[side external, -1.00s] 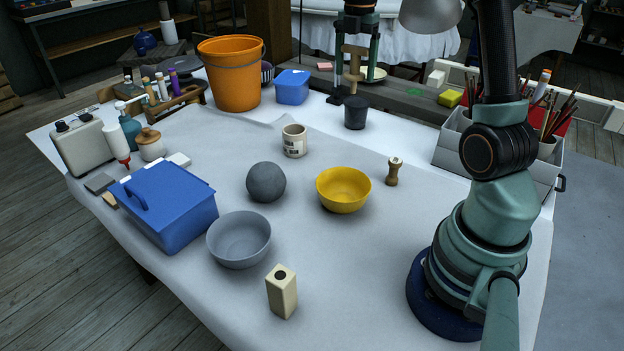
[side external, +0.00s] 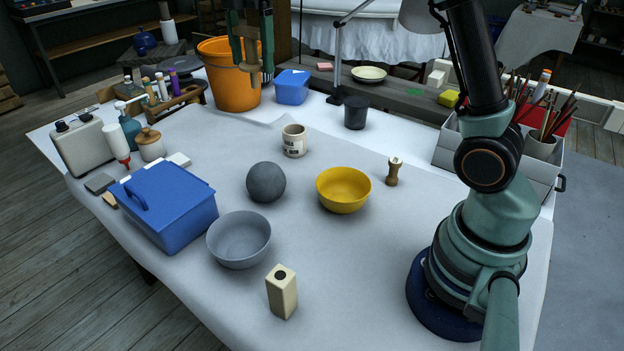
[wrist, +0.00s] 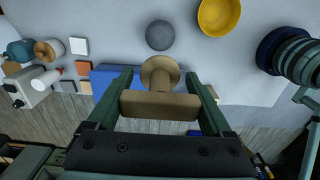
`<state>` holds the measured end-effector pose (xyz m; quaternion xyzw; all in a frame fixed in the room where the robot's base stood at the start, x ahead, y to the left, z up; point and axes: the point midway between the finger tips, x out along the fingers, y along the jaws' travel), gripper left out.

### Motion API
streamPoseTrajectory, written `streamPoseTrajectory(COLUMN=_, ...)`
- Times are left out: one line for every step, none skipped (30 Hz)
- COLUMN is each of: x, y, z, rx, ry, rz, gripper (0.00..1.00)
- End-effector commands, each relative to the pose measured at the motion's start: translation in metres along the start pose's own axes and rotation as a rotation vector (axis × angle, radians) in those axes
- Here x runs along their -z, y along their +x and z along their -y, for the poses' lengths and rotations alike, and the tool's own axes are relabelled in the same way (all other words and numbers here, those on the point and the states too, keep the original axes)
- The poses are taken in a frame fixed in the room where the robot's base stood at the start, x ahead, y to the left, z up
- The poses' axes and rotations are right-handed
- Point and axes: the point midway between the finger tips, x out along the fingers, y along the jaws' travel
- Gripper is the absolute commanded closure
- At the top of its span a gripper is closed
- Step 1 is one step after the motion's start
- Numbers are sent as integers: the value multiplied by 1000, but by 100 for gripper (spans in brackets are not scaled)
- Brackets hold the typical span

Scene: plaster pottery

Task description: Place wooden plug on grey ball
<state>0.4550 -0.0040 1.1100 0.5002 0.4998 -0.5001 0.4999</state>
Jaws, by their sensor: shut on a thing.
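The wooden plug (side external: 250,42) is a pale brown piece with a wide end and a round knob. My gripper (side external: 251,72) is shut on it, high above the table and in front of the orange bucket in the side view. In the wrist view the plug (wrist: 161,73) is between the two green fingers, its round end pointing away from the palm. The grey ball (side external: 266,182) rests on the cloth, well below and apart from the plug. The ball (wrist: 160,35) shows just beyond the plug in the wrist view.
A yellow bowl (side external: 343,190), a grey bowl (side external: 238,240) and a white mug (side external: 294,141) stand around the ball. A blue box (side external: 168,208) is at left, a cream block (side external: 282,292) in front. A small wooden-handled tool (side external: 393,171) stands right of the yellow bowl.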

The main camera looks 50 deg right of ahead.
Motion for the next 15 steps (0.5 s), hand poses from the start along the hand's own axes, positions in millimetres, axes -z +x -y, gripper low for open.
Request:
streamPoseTrajectory(x=0, y=12, z=2, rx=5, ry=0, rz=0, gripper=70)
streamPoseTrajectory(x=0, y=19, z=2, rx=6, ry=0, rz=0, gripper=70)
streamPoseTrajectory(x=0, y=29, z=1, rx=6, ry=0, rz=0, gripper=70)
streamPoseTrajectory(x=0, y=37, z=2, rx=6, ry=0, rz=0, gripper=70)
streamPoseTrajectory(x=0, y=44, z=2, rx=7, ry=0, rz=0, gripper=70)
streamPoseTrajectory(x=0, y=54, z=2, rx=6, ry=0, rz=0, gripper=70)
streamPoseTrajectory(x=-1, y=61, z=2, rx=6, ry=0, rz=0, gripper=70)
streamPoseTrajectory(x=-1, y=69, z=2, rx=6, ry=0, rz=0, gripper=70)
streamPoseTrajectory(x=-1, y=79, z=2, rx=6, ry=0, rz=0, gripper=70)
streamPoseTrajectory(x=-1, y=86, z=1, rx=6, ry=0, rz=0, gripper=70)
streamPoseTrajectory(x=-1, y=94, z=2, rx=7, ry=0, rz=0, gripper=70)
streamPoseTrajectory(x=-1, y=102, z=2, rx=6, ry=0, rz=0, gripper=70)
streamPoseTrajectory(x=-1, y=109, z=1, rx=5, ry=0, rz=0, gripper=70)
streamPoseTrajectory(x=-1, y=114, z=1, rx=5, ry=0, rz=0, gripper=70)
streamPoseTrajectory(x=-1, y=122, z=1, rx=5, ry=0, rz=0, gripper=70)
